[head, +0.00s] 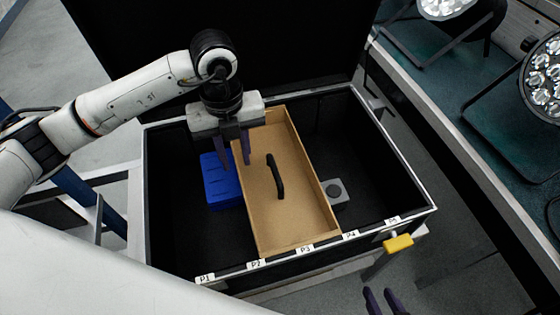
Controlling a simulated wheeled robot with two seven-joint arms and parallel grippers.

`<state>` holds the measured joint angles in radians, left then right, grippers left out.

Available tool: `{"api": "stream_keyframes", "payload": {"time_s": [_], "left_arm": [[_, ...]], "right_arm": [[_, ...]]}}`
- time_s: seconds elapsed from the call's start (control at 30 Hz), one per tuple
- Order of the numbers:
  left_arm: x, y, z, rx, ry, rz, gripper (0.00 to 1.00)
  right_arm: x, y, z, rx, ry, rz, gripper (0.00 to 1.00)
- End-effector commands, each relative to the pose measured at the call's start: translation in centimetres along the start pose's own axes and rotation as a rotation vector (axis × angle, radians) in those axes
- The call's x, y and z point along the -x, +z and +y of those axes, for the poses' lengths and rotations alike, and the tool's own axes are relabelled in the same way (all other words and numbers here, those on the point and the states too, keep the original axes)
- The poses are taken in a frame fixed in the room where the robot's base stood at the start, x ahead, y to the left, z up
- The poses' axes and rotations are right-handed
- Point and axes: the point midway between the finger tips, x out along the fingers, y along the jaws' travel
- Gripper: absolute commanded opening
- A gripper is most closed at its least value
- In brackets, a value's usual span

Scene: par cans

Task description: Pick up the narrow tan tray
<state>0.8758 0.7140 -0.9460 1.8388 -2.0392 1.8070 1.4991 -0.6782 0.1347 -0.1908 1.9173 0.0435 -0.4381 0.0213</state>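The narrow tan tray (292,215) lies inside the open black case, running from its back wall to its front wall near labels P2 to P4. A black bar handle (275,176) stands in its middle. My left gripper (236,162) points down over the left edge of the tray, left of and behind the handle. Its purple fingers are apart with nothing seen between them. It hides part of the tray's far left side. My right gripper (382,301) shows only its purple fingertips at the bottom edge, outside the case, slightly apart and empty.
The case (420,209) has a pale rim and front labels P1 to P5. A blue box (220,182) sits left of the tray, and a grey block (336,192) sits right of it. A yellow piece (398,243) is at the front right. Lamps (545,75) stand on the right.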

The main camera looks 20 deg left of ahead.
Motion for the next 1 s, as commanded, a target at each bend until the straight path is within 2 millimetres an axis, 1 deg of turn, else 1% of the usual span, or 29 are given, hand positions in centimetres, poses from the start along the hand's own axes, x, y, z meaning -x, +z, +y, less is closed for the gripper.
{"api": "stream_keyframes", "payload": {"time_s": [0.03,0.1,0.2,0.37,0.6,0.73,0.93,1.0], "left_arm": [[-0.9,-0.1,0.1,0.0,0.004,0.004,0.26],[-1.9,-0.1,0.0,0.001,0.003,0.003,0.26],[-2.8,-0.1,0.0,0.0,0.001,0.003,0.26],[-4.1,-0.2,-0.1,-0.001,0.001,0.003,0.26],[-7.6,-0.3,-0.3,0.0,0.001,0.003,0.26],[-8.3,-0.3,-0.3,-0.001,0.0,0.003,0.26],[-8.3,-0.3,-0.3,-0.001,0.0,0.002,0.26],[-8.3,-0.3,-0.3,-0.001,0.0,0.002,0.14]], "right_arm": [[0.2,0.5,-0.1,-0.002,-0.001,-0.009,0.31],[0.2,0.9,-0.1,-0.003,-0.001,-0.018,0.31],[0.3,1.2,-0.2,-0.004,-0.002,-0.024,0.31],[0.5,1.0,-0.2,-0.004,-0.002,-0.023,0.31],[0.6,0.3,-0.1,-0.004,-0.001,-0.013,0.31],[0.5,0.0,-0.1,-0.002,-0.001,-0.007,0.31],[0.4,0.0,-0.1,-0.002,0.0,-0.007,0.31],[0.4,0.1,-0.1,-0.002,0.0,-0.008,0.31]]}}
